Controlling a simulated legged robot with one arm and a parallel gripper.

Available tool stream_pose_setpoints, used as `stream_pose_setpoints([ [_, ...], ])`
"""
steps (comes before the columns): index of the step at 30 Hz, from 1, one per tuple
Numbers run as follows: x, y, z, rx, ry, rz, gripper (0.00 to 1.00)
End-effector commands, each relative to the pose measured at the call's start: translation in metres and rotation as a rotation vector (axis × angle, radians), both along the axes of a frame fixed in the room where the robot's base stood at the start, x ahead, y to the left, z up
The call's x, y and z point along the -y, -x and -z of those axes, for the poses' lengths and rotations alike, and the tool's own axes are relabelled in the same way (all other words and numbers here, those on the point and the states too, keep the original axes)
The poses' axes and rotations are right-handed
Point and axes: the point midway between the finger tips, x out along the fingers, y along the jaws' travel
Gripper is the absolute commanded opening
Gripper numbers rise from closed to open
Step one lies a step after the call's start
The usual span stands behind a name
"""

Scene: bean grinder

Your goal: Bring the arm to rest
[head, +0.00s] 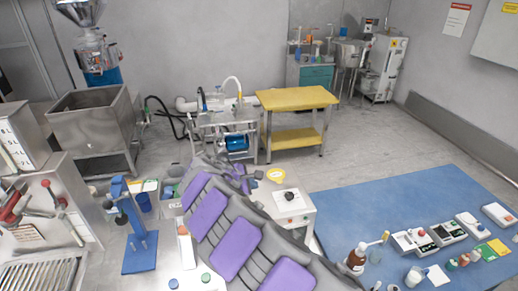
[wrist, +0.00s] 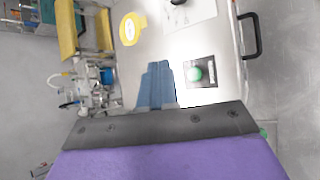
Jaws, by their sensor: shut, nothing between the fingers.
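My gripper (wrist: 157,68) shows in the wrist view as two blue-grey fingers pressed together, with nothing between them. They point over the pale top of a white cabinet (wrist: 185,45). I cannot tell how high above it they are. My grey and purple arm runs up the middle of the head view from the bottom edge and is bent near its far end. The fingers cannot be made out clearly in the head view.
A yellow ring-shaped piece (head: 277,174) and a green button (wrist: 195,74) lie near the gripper. A blue stand (head: 139,235) is left of the arm. A yellow table (head: 297,98) stands behind. A blue-topped table (head: 400,205) with bottles and instruments is at right. Grey floor is open behind.

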Motion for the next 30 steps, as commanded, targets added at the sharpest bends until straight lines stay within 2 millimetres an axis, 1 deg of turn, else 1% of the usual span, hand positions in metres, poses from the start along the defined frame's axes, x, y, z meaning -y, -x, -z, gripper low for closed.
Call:
stream_pose_setpoints([
  [2, 0.005, 0.0, -0.002, 0.004, -0.002, 0.015, 0.0],
  [5, 0.027, 0.003, -0.013, 0.022, -0.011, 0.081, 0.0],
  [8, 0.071, 0.013, -0.033, 0.056, -0.037, 0.213, 0.0],
  [9, 0.09, 0.02, -0.041, 0.071, -0.053, 0.276, 0.0],
  [11, 0.121, 0.034, -0.055, 0.097, -0.083, 0.38, 0.0],
  [12, 0.14, 0.045, -0.062, 0.11, -0.105, 0.447, 0.0],
  [14, 0.166, 0.063, -0.072, 0.13, -0.141, 0.545, 0.0],
  [15, 0.182, 0.077, -0.076, 0.14, -0.166, 0.61, 0.0],
  [17, 0.202, 0.099, -0.082, 0.157, -0.206, 0.703, 0.0],
  [18, 0.214, 0.115, -0.084, 0.161, -0.231, 0.765, 0.0],
  [20, 0.229, 0.139, -0.086, 0.17, -0.275, 0.853, 0.0],
  [21, 0.238, 0.156, -0.085, 0.172, -0.302, 0.912, 0.0],
  [23, 0.248, 0.181, -0.083, 0.173, -0.349, 0.995, 0.0],
  [24, 0.253, 0.199, -0.081, 0.171, -0.38, 1.048, 0.0],
  [25, 0.257, 0.212, -0.077, 0.166, -0.402, 1.088, 0.0],
  [28, 0.263, 0.256, -0.066, 0.148, -0.48, 1.209, 0.0],
  [29, 0.263, 0.269, -0.062, 0.141, -0.502, 1.243, 0.0],
  [30, 0.262, 0.286, -0.057, 0.129, -0.533, 1.286, 0.0],
])
